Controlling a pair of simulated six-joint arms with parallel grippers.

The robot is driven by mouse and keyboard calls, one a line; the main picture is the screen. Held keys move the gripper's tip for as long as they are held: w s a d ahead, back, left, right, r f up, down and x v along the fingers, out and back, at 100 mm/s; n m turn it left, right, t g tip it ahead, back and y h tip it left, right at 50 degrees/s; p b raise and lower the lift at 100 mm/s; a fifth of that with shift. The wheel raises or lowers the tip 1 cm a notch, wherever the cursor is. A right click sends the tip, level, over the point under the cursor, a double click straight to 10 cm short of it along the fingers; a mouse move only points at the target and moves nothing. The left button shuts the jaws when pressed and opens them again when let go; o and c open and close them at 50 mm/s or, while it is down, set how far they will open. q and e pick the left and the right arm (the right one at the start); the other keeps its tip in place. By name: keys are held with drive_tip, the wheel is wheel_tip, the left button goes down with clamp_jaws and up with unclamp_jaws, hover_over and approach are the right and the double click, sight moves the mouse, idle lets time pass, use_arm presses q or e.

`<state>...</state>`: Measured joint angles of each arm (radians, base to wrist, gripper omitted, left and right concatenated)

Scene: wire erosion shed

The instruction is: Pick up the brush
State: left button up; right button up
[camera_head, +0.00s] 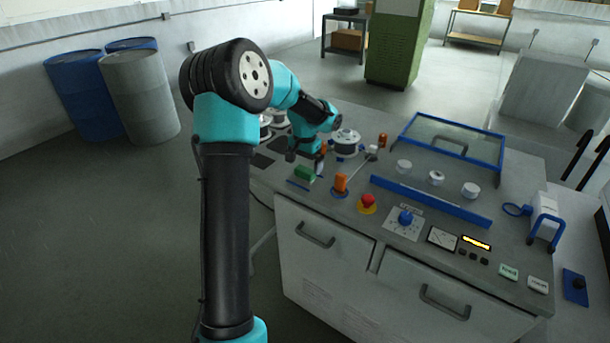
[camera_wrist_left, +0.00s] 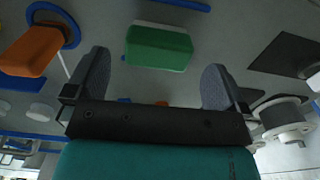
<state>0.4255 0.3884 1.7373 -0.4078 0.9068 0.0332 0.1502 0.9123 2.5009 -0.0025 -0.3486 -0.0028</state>
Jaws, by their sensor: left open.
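The brush looks to be the green block with a pale underside (camera_head: 305,173), lying on the grey machine top near its left front edge. In the left wrist view the green block (camera_wrist_left: 158,46) lies between the lines of the two fingers, at or just past their tips. My left gripper (camera_head: 306,160) is above and just behind it in the head view. In the left wrist view the left gripper (camera_wrist_left: 156,70) is open, with nothing between its fingers. I cannot tell the exact height gap. My right gripper does not show.
An orange handle on a blue ring (camera_head: 340,184) stands just right of the green block. A red button (camera_head: 368,202) and blue dial (camera_head: 405,217) are further right. A spool (camera_head: 346,139) and dark pads (camera_head: 262,161) are behind. A glass-lidded blue frame (camera_head: 452,141) stands at the back.

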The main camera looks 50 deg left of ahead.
sight(305, 169)
use_arm(q)
wheel_tip(305, 169, down, 5)
drive_tip(key=shift+d+r, duration=0.1)
drive_tip(key=shift+c, duration=0.2)
idle(0.4)
drive_tip(key=c, duration=0.9)
